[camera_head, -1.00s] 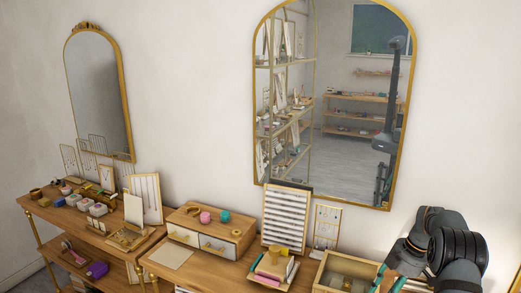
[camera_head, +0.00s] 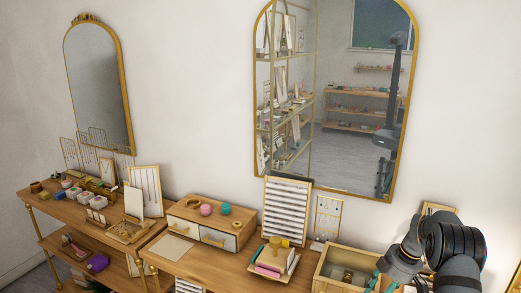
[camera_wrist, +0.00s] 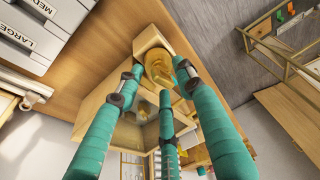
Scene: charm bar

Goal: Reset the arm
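My gripper (camera_wrist: 160,82) has teal fingers that stand spread apart in the wrist view, with no thing clearly held between them. A gold rounded piece (camera_wrist: 159,64) on a small wooden block shows just beyond the fingertips; I cannot tell whether any finger touches it. In the head view, my gripper (camera_head: 376,276) is at the lower right, beside the right side of an open-looking wooden box (camera_head: 322,272). My dark arm is bent above it, and part of the gripper is cut off by the lower edge.
A wooden tray (camera_head: 284,273) with pink and green items stands left of the box. A ring display (camera_head: 287,210) and a drawer chest (camera_head: 240,228) stand behind and left. A large mirror (camera_head: 335,120) hangs on the wall. Free air lies above the table.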

